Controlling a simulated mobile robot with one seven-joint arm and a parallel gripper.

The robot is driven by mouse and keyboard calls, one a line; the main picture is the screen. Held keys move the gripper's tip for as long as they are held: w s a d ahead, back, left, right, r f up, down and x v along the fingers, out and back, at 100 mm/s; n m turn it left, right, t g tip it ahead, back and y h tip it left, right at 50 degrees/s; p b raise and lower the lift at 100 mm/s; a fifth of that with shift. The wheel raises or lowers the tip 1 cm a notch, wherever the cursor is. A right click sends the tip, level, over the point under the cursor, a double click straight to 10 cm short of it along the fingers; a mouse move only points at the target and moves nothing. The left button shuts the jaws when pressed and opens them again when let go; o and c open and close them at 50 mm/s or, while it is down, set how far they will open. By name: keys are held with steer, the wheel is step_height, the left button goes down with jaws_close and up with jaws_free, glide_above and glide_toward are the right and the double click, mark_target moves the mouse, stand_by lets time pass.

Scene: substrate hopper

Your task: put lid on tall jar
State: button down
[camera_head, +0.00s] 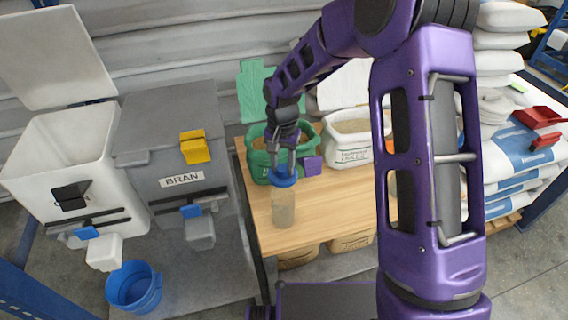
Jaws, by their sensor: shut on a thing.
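The tall jar (283,208) stands upright on the wooden table, a clear cylinder with tan, grainy contents. A blue lid (284,177) is at the jar's mouth, roughly level and covering the top in this view. My gripper (282,163) points down from above and is shut on the blue lid. Whether the lid is fully seated on the rim or slightly above it I cannot tell. My purple arm reaches in from the right and hides part of the table.
An open green sack (254,142) and a purple block (312,165) are behind the jar. A white sack (350,136) stands to their right. The table (330,209) is bare right of the jar. A grey BRAN hopper (180,150) and blue bucket (134,288) are left.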

steer(key=shift+f+b, duration=2.05)
steer(key=shift+f, duration=1.25)
steer(key=shift+f+b, duration=0.65)
steer(key=shift+b, duration=0.1)
steer(key=shift+c, duration=1.8)
jaws_free()
step_height(320, 180, up, 18)
steer(key=p, duration=0.2)
steer(key=shift+f, duration=0.25)
